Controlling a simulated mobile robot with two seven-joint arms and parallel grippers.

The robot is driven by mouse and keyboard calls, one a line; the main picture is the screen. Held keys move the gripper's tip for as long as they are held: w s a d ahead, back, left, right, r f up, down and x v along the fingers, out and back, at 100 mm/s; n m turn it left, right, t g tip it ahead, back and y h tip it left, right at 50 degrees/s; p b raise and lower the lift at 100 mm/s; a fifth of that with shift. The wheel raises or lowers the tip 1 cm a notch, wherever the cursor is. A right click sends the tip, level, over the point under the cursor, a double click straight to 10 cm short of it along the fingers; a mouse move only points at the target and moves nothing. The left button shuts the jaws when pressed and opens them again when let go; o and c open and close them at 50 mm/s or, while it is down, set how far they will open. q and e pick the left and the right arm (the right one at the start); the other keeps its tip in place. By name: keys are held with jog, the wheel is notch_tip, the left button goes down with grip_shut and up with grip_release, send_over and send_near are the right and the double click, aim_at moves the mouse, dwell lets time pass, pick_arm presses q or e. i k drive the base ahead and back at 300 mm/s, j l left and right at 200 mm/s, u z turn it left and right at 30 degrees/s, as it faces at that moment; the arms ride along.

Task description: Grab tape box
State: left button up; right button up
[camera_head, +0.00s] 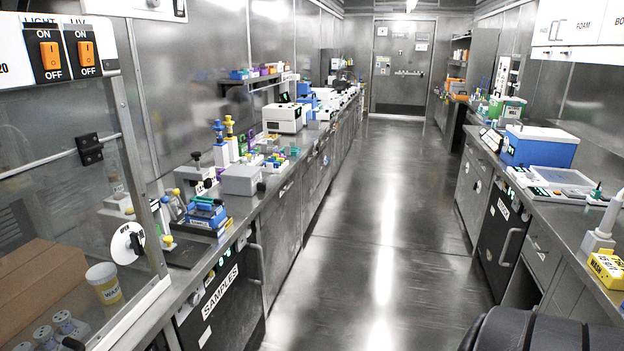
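A yellow box (606,268) with black lettering sits on the right counter, near the right edge of the head view. Its lettering is too small to read, so I cannot tell whether it is the tape box. Its right end is close to the picture's edge. No other box in view is clearly marked as tape. Neither of my grippers is in view.
A white pipette-like tool (602,228) stands behind the yellow box. A blue box with a white lid (540,146) is farther along the right counter (570,237). The left counter is crowded with equipment. The aisle floor (375,220) is clear. A dark rounded shape fills the bottom right.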

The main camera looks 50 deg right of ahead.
aim_at(239, 181)
jog(key=z, duration=1.2)
jog(key=i+l, duration=0.3)
jog(key=i, duration=0.3)
jog(key=i+l+u, duration=0.15)
jog(key=i+l, duration=0.2)
jog(key=i, duration=0.2)
jog(key=i+l, duration=0.35)
jog(key=i, duration=0.2)
jog(key=u, duration=0.05)
